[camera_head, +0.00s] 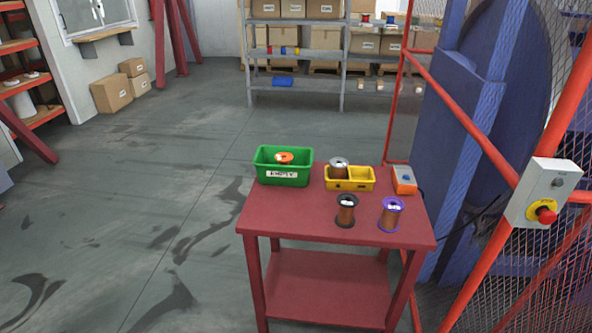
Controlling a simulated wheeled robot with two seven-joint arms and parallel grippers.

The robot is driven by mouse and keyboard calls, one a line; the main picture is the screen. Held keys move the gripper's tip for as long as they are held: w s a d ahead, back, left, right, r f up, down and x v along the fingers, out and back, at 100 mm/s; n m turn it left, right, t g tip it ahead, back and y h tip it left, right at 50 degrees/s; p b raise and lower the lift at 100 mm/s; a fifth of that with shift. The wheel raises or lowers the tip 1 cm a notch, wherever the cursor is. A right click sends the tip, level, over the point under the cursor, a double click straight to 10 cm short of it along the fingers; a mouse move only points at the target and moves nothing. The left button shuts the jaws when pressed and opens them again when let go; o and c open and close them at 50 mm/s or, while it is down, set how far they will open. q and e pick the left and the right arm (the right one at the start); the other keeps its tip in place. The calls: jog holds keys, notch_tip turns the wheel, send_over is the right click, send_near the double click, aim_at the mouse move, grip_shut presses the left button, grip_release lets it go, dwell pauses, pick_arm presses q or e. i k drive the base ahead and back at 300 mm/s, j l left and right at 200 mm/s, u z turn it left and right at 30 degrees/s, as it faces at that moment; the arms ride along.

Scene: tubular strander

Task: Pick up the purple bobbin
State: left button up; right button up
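The purple bobbin (390,214) stands upright on the red table (300,224), near its right side. It has purple flanges and a brown wound middle, with a white label on top. A black bobbin (346,211) stands upright to its left, apart from it. A grey-topped bobbin (339,168) sits in the left compartment of a yellow tray (362,185). An orange bobbin (284,158) sits inside a green bin (284,178). Neither of my grippers shows in the head view.
An orange and grey device (404,180) stands at the table's back right corner. A red-framed mesh fence with a control box and red emergency button (546,215) is close on the right. Shelves (342,60) stand at the back. The floor left of the table is clear.

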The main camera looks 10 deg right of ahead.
aim_at(391, 215)
jog(key=i, duration=0.2)
jog(key=i+j+z, duration=0.15)
jog(key=i+z, duration=0.25)
jog(key=i+j+z, duration=0.35)
jog(key=i, duration=0.2)
